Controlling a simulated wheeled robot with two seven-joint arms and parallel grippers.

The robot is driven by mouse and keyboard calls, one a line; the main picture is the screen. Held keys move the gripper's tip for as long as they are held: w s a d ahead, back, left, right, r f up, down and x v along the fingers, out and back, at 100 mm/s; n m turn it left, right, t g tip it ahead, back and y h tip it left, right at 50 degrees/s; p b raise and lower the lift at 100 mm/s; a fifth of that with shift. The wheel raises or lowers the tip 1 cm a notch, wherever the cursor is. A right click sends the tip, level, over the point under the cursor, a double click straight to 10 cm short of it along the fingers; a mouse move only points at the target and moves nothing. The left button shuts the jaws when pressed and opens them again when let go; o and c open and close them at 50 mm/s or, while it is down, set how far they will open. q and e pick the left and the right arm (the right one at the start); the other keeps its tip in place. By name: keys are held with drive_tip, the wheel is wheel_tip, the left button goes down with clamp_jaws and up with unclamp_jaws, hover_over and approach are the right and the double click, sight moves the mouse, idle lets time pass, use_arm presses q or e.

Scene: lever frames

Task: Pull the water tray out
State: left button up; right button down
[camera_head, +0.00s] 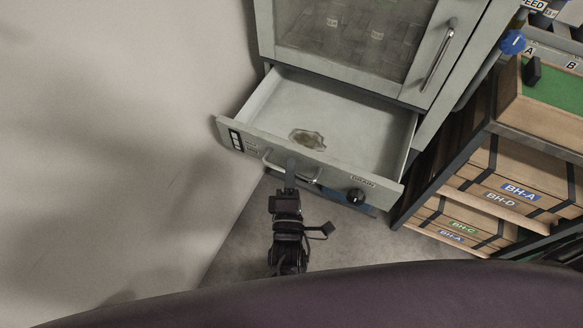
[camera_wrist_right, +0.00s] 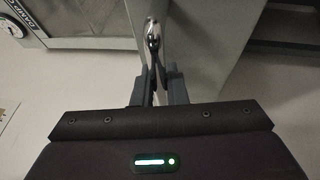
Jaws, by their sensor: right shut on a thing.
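The water tray (camera_head: 345,135) is a grey drawer at the bottom of a grey cabinet. It stands pulled out, with its inside showing and a brown stained patch (camera_head: 307,139) on its floor. In the right wrist view the handle (camera_wrist_right: 152,40) runs between the two fingers (camera_wrist_right: 157,88). My left gripper is not in view.
The cabinet's glass door (camera_head: 350,30) above the tray is closed. A rack with wooden boxes (camera_head: 515,180) labelled BH stands close on the right. A plain wall (camera_head: 120,130) is on the left. Some floor (camera_head: 240,250) is clear in front.

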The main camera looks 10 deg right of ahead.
drive_tip(key=c, duration=1.5)
unclamp_jaws()
drive_tip(key=shift+o, duration=0.2)
drive_tip(key=shift+s, duration=0.1)
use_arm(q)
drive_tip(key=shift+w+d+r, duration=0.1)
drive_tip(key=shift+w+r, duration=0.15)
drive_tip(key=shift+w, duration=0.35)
use_arm(e)
drive_tip(key=v, duration=0.7)
drive_tip(key=shift+s, duration=0.3)
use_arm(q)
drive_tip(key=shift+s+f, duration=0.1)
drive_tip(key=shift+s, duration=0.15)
use_arm(e)
drive_tip(key=shift+f, duration=0.1)
